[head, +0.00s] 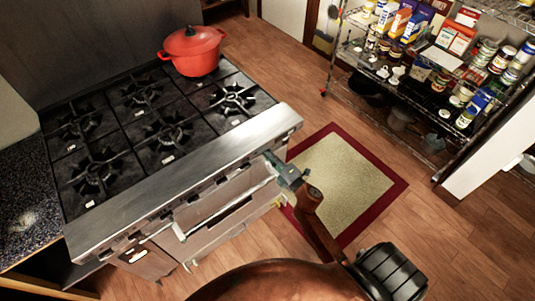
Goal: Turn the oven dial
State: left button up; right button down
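The stainless steel range (190,185) stands at the left of the head view, with its front facing the lower right. Small dark dials show along the front panel (133,237) below the steel edge, seen steeply from above and partly hidden by that edge. A long pale handle bar (232,206) runs across the oven front. My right gripper (276,164) is at the right end of the range front, close to the panel and the handle's end. I cannot tell whether it touches anything or whether its fingers are open. My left gripper is not in view.
A red lidded pot (193,52) sits on a back burner. A wire shelf rack (345,82) with boxes, jars and cans stands at the right. A red-bordered rug (345,185) lies on the wooden floor beside the range. The floor around the rug is clear.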

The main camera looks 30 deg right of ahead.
jog(key=c, duration=2)
grip_release()
jog(key=s, duration=0.8)
jog(key=s+d, duration=0.1)
jog(key=s, duration=0.3)
